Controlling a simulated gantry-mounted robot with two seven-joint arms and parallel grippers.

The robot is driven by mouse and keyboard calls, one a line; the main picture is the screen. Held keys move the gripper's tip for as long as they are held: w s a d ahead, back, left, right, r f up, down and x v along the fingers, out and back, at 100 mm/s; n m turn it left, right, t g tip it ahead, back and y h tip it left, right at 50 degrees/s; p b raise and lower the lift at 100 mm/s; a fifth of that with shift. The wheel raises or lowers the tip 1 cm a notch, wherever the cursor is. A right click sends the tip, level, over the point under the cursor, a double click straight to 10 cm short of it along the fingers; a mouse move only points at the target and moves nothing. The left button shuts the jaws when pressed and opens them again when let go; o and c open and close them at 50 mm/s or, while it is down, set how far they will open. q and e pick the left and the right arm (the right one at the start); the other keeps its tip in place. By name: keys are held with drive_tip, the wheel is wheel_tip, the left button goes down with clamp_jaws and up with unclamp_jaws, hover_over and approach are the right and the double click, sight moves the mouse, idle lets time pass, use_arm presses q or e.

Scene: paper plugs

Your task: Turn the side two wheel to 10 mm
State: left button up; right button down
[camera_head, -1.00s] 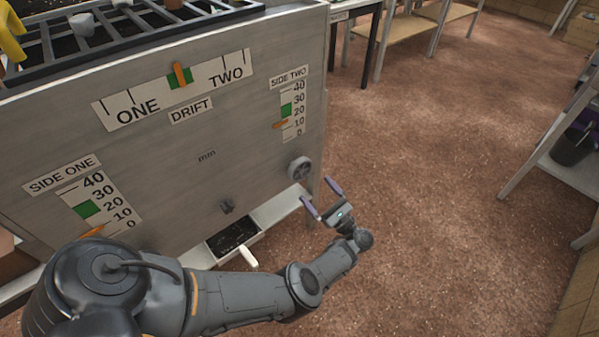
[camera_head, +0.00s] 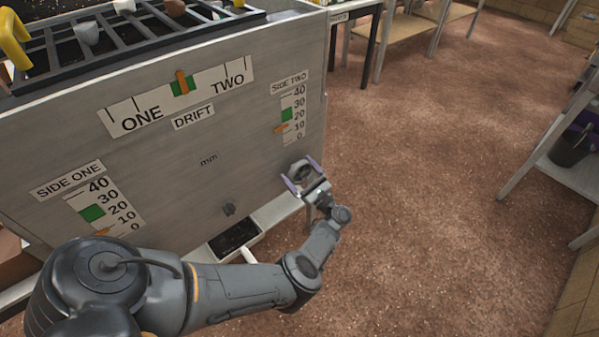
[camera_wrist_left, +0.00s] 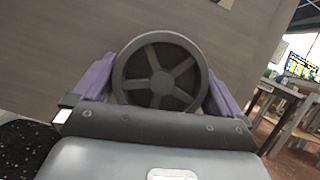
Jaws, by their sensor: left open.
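The side two wheel (camera_head: 301,171) is a grey spoked handwheel low on the right of the machine's front panel. It fills the middle of the left wrist view (camera_wrist_left: 161,72). My left gripper (camera_head: 302,176) is open, with one purple finger on each side of the wheel's rim; I cannot tell whether they touch it. The side two scale (camera_head: 293,115) runs from 0 to 40, with a green block near 20 and an orange pointer (camera_head: 280,128) at about 10. My right gripper is not in view.
The side one scale (camera_head: 105,205) and the drift scale (camera_head: 180,92) are on the same panel. A black tray (camera_head: 235,240) lies below. Brown floor to the right is open, with shelving (camera_head: 560,165) beyond.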

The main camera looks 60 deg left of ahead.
use_arm(q)
drive_tip(key=shift+c, duration=0.3)
drive_tip(key=c, duration=0.6)
drive_tip(key=shift+o, duration=0.2)
